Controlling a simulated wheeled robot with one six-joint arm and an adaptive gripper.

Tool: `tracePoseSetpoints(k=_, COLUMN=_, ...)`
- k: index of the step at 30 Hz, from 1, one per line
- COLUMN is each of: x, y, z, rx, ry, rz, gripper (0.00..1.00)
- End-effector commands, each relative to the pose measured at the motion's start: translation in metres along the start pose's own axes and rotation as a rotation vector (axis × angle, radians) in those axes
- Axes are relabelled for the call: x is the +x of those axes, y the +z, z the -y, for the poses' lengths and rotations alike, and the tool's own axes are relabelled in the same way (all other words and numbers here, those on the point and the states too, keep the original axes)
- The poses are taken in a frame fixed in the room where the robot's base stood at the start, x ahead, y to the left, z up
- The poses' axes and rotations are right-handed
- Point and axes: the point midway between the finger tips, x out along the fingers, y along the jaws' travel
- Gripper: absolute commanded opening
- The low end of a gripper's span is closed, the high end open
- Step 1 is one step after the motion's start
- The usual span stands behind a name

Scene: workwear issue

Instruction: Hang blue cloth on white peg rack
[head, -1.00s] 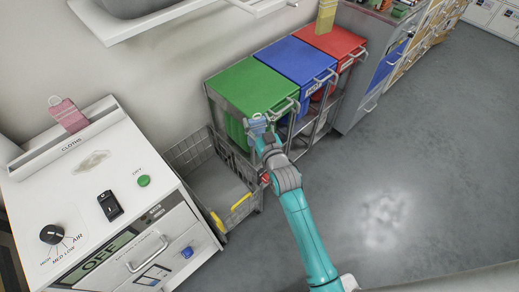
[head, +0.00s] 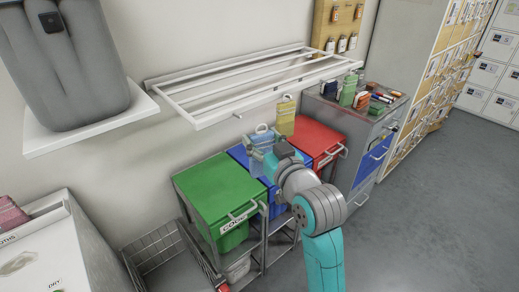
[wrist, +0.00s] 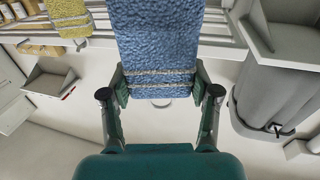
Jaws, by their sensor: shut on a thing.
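My gripper (wrist: 160,87) is shut on the blue cloth (wrist: 158,40), a textured cloth with pale stripes near its gripped end. A pale loop shows just below that end in the wrist view. In the head view, the blue cloth (head: 262,138) is in my gripper (head: 266,146), below the rack's front edge and apart from it, with its pale loop upward. The white peg rack (head: 205,121) is fixed to the wall, with small pegs along its front. A yellow cloth (head: 285,119) hangs from one peg; a peg to its left (head: 238,115) is bare.
Green (head: 215,187), blue (head: 240,152) and red (head: 318,136) bins stand below the rack. A grey container (head: 65,65) sits on a wall shelf at left. A cabinet (head: 365,140) with bottles stands at right. Floor at right is clear.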

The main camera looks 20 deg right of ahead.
Motion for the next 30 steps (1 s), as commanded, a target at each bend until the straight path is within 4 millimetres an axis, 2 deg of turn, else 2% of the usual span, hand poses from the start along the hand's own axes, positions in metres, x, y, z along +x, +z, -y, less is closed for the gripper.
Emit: tracePoseSetpoints(k=30, x=0.045, y=0.003, z=0.013, rx=-0.001, ry=-0.001, rz=0.0, gripper=0.33)
